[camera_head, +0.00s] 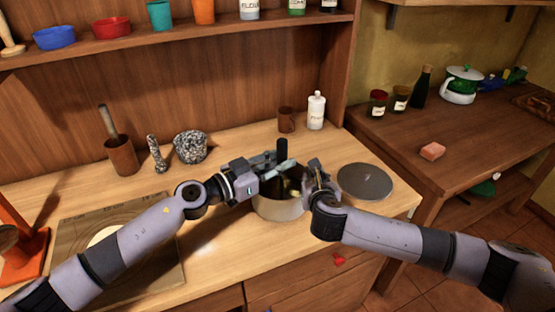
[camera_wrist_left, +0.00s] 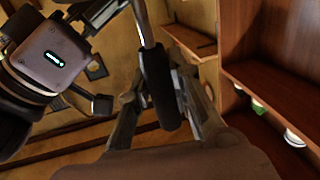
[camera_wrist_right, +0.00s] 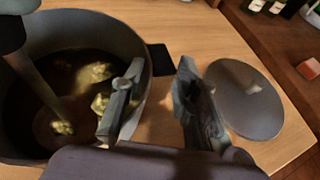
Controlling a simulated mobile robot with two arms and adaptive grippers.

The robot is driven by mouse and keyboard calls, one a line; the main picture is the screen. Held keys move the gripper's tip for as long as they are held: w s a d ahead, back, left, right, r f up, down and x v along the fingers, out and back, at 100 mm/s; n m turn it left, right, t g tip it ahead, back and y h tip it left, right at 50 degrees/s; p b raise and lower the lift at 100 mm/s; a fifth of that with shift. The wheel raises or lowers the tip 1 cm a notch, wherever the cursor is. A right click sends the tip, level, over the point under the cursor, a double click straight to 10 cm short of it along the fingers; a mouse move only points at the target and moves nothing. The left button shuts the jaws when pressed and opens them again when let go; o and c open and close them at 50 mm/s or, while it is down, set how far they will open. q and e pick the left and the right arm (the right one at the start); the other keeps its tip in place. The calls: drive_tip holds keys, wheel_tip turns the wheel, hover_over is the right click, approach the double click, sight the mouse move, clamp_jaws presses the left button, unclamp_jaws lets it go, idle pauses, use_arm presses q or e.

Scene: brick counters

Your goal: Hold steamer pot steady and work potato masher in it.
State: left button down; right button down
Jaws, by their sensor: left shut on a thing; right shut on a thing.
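The steamer pot (camera_head: 279,207) stands on the wooden counter, and its grey rim and dark inside with several yellowish chunks show in the right wrist view (camera_wrist_right: 112,30). My left gripper (camera_head: 280,167) is shut on the black handle of the potato masher (camera_head: 282,148) above the pot. The handle also shows between the fingers in the left wrist view (camera_wrist_left: 158,85). The masher's shaft goes down into the pot in the right wrist view (camera_wrist_right: 38,85); its head is hidden. My right gripper (camera_head: 317,174) is at the pot's right side, its fingers around the wall; the exact contact is unclear.
A round grey lid (camera_head: 365,181) lies right of the pot. A brown cup (camera_head: 286,119), a white bottle (camera_head: 316,110), a speckled mortar (camera_head: 190,147) and a wooden mortar (camera_head: 122,157) stand behind. A board (camera_head: 150,262) lies at the left. A shelf runs above.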

idle(0.5)
use_arm(q)
drive_tip(key=shift+f, duration=1.05)
drive_tip(key=shift+r, duration=1.05)
drive_tip(key=shift+a+f, duration=0.1)
drive_tip(key=shift+f, duration=0.9)
drive_tip(key=shift+r, duration=1)
drive_tip(key=shift+w, duration=0.1)
